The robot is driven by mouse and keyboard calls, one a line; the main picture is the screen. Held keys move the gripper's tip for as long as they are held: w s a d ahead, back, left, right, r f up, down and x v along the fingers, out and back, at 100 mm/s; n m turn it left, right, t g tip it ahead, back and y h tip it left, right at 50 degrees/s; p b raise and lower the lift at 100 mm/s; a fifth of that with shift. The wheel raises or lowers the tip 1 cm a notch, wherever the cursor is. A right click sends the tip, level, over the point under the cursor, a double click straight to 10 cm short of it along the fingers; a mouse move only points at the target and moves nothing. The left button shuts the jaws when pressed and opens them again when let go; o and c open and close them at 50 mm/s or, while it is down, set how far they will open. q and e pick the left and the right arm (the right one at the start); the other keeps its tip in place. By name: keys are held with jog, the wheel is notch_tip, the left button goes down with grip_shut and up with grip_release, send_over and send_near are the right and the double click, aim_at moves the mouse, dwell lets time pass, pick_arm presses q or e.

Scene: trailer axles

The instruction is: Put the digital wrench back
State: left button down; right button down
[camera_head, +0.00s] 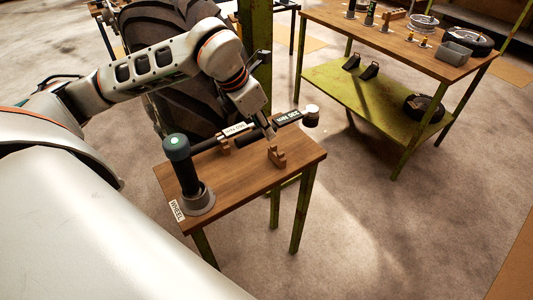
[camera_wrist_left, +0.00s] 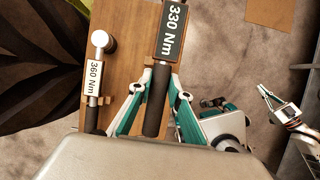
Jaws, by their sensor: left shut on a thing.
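The digital wrench with the dark "330 Nm" display (camera_head: 288,117) has a black handle and a round head near the table's right end. My left gripper (camera_head: 268,131) is shut on its black handle; in the left wrist view, the fingers (camera_wrist_left: 161,82) flank the handle (camera_wrist_left: 155,105). The wrench appears raised above the small wooden table (camera_head: 245,178); its exact height is unclear. A second wrench with a white "360 Nm" display (camera_head: 235,129) lies beside it, also in the left wrist view (camera_wrist_left: 94,78). A wooden rest (camera_head: 277,155) stands empty at the near edge.
A dark cylindrical tool (camera_head: 181,165) stands in a grey ring by the "WHEEL" label (camera_head: 177,210). Large tyres (camera_head: 170,30) are behind the table. A larger workbench (camera_head: 400,45) is at the back right. My right gripper (camera_wrist_left: 284,106) shows in the left wrist view. Floor between tables is clear.

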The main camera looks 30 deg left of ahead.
aim_at(250, 134)
pick_arm(q)
notch_tip(250, 134, down, 10)
jog(key=shift+r+b, duration=0.25)
jog(key=shift+b, duration=0.05)
jog(key=c, duration=1.9)
grip_release()
jog(key=v, duration=1.2)
jog(key=shift+p, duration=0.3)
